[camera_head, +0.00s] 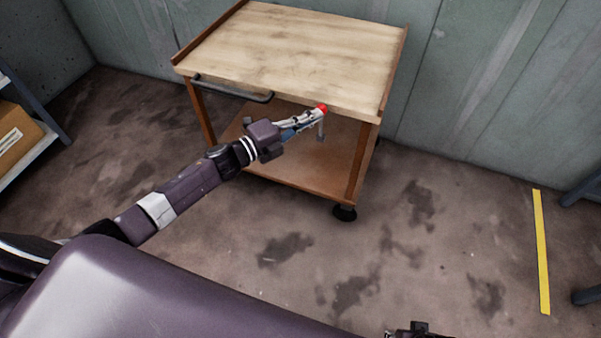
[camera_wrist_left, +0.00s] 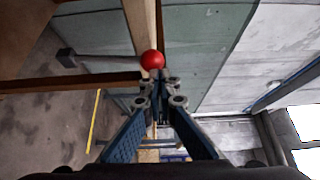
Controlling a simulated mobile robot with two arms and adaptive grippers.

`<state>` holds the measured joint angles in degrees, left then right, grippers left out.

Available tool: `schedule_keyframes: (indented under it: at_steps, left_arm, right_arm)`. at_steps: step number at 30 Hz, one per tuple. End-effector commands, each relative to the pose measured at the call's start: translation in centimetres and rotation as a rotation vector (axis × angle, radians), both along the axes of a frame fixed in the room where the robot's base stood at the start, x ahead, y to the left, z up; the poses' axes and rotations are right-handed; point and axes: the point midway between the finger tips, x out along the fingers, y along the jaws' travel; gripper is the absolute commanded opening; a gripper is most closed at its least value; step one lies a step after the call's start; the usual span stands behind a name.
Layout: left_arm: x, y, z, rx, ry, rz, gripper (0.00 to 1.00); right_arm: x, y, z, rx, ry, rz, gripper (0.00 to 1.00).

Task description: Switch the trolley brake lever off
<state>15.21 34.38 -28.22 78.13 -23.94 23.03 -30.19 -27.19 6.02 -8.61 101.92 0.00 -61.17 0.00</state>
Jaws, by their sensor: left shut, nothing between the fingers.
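The trolley (camera_head: 300,52) has a pale wooden top, a brown lower shelf and a dark handle bar on its front left. Its brake lever has a red ball knob (camera_head: 322,108) on a short grey stem, at the front edge below the top. In the left wrist view the red knob (camera_wrist_left: 152,60) is just beyond my fingertips. My left gripper (camera_head: 314,114) is shut and empty, its tips at the knob; I cannot tell whether they touch it. Only a small part of my right gripper (camera_head: 408,330) shows at the bottom edge of the head view.
A shelf with a cardboard box (camera_head: 16,138) stands at the left. A yellow floor line (camera_head: 541,250) lies at the right, near dark blue legs. A grey wall is behind the trolley. The stained floor before the trolley is clear.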

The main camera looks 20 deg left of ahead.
Motion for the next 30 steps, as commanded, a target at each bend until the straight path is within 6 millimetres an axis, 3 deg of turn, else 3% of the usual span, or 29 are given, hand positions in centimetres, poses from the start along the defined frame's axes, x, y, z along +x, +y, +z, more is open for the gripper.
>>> schedule_keyframes:
  at_steps: [12, 30]
  left_arm:
    - [0.6, 0.0, 0.5, -0.001, -0.003, 0.001, 0.00]
    - [0.8, 0.1, 1.0, -0.003, -0.008, 0.004, 0.00]
  right_arm:
    - [-0.5, 0.0, -1.3, 0.000, 0.006, 0.001, 0.40]
    - [-0.4, 0.0, -1.3, 0.000, 0.003, 0.002, 0.40]
